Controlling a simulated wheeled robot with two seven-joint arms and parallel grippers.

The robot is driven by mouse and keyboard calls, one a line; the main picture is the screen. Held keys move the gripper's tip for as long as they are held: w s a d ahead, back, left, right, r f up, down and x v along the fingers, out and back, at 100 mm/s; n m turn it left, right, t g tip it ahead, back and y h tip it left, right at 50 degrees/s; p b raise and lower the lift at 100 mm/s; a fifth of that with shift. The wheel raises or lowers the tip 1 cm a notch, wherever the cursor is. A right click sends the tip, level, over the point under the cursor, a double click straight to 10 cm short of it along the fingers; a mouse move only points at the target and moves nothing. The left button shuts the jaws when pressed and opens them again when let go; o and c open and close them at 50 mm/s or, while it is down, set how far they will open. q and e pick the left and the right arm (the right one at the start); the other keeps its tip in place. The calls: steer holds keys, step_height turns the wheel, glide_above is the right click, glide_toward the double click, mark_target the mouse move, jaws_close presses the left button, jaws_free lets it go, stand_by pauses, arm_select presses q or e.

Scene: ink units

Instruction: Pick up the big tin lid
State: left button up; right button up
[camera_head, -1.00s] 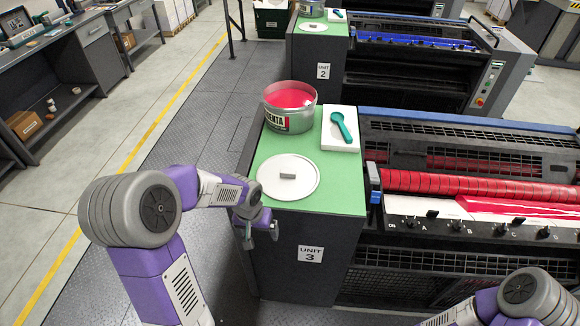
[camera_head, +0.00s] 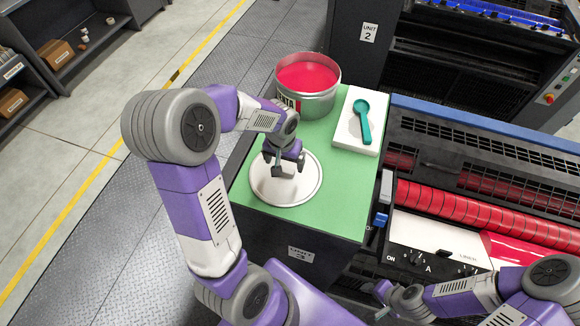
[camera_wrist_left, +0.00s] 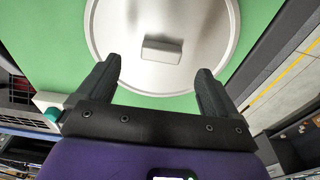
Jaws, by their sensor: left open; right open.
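The big tin lid (camera_head: 300,192) is a round, pale grey disc lying flat on the green top of the unit 3 cabinet. Its grey block handle (camera_wrist_left: 162,50) stands at the lid's middle in the left wrist view. My left gripper (camera_head: 284,166) is open above the lid and hides the handle in the head view. In the left wrist view its two fingers (camera_wrist_left: 158,80) are spread wider than the handle, with nothing between them. My right gripper (camera_head: 388,300) is open and empty at the lower right, in front of the press.
An open tin of red ink (camera_head: 318,102) stands behind the lid. A white slab (camera_head: 348,137) with a teal spoon (camera_head: 362,122) lies at the back right of the green top (camera_head: 345,190). The press with red rollers (camera_head: 450,207) borders the cabinet on the right.

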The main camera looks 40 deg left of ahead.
mark_target(285, 170)
arm_select(q)
steer(key=f, duration=0.4)
steer(key=w+f, duration=0.1)
steer(key=shift+a+f, duration=0.3)
steer(key=shift+f, duration=0.1)
steer(key=c, duration=1.2)
steer(key=shift+r, duration=0.1)
